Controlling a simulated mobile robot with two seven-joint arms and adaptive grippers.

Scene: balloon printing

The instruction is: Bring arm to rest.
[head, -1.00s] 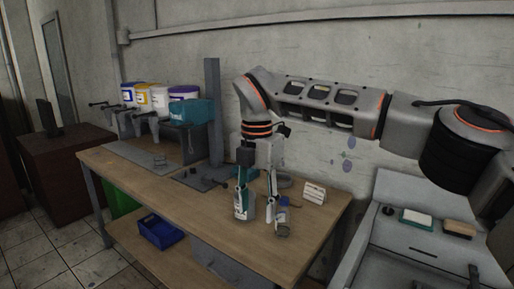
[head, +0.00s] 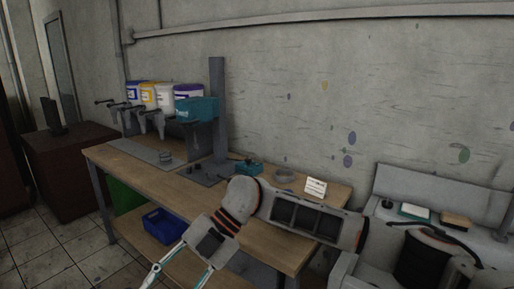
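My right arm comes in from the right and reaches across the front of the wooden workbench (head: 125,166). Its gripper (head: 176,280) hangs tilted down and left in front of the bench, near the bottom edge of the head view. Its two fingers are spread apart with nothing visible between them; the ends run close to the picture's lower edge. The forearm and wrist cover the middle front of the bench top, so anything standing there is hidden. My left gripper is not in view.
Colored tubs (head: 188,91) stand on a dispenser at the back left, beside a tall grey post (head: 217,105). A small white sign (head: 316,187) stands at the bench's right. A blue bin (head: 163,226) sits on the lower shelf. A grey sink unit is at right.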

